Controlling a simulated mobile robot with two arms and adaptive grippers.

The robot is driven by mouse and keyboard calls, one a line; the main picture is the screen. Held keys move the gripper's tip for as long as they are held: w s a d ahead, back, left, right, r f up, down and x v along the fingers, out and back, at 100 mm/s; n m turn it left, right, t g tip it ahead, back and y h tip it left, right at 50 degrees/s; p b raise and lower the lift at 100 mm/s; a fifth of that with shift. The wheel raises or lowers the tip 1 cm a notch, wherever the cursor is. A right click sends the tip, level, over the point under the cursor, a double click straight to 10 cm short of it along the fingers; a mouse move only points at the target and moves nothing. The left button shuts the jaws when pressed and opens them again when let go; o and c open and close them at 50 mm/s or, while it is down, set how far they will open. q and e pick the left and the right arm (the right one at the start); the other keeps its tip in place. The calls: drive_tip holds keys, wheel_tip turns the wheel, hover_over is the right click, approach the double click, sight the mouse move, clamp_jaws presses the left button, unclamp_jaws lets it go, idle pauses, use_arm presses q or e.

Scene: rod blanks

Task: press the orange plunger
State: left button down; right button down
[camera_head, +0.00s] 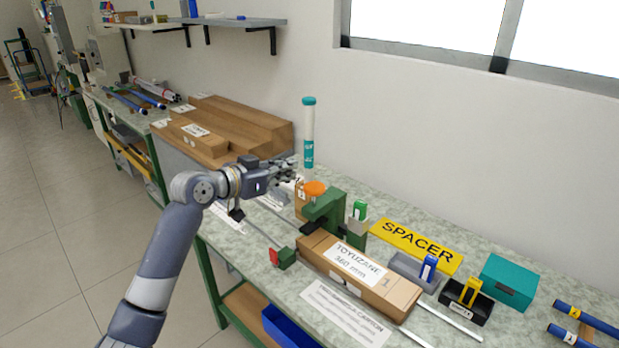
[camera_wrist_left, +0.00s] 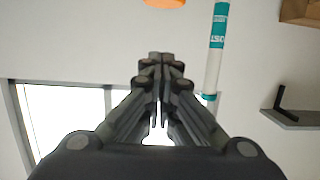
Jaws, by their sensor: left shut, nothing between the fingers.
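The orange plunger (camera_head: 315,188) is a round orange cap on top of a green press (camera_head: 324,212) on the bench. In the left wrist view its orange edge (camera_wrist_left: 165,2) shows at the top of the picture, mostly cut off. My left gripper (camera_head: 292,165) is shut and empty. In the head view it appears just left of and a little above the plunger, apart from it. In the left wrist view its fingertips (camera_wrist_left: 160,58) are together, with nothing between them. My right gripper is not in view.
A white and teal tube (camera_head: 308,135) stands upright behind the plunger. A cardboard box (camera_head: 360,275) lies in front of the press. A yellow SPACER sign (camera_head: 417,247), small trays and a teal box (camera_head: 508,282) are to the right. Brown boxes (camera_head: 225,125) lie to the left.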

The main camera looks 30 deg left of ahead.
use_arm(q)
drive_tip(key=p, duration=0.2)
hover_over(310, 190)
drive_tip(key=shift+w+f, duration=0.2)
drive_tip(key=shift+f, duration=0.9)
wheel_tip(310, 190, down, 2)
drive_tip(key=shift+s+f+p, duration=0.1)
drive_tip(key=shift+f+p, duration=0.15)
drive_tip(key=shift+p, duration=0.2)
drive_tip(key=shift+f, duration=0.65)
wheel_tip(310, 190, down, 6)
drive_tip(key=b, duration=0.5)
drive_tip(key=shift+s+r+b, duration=0.1)
drive_tip(key=shift+r+b, duration=0.15)
drive_tip(key=shift+b, duration=0.1)
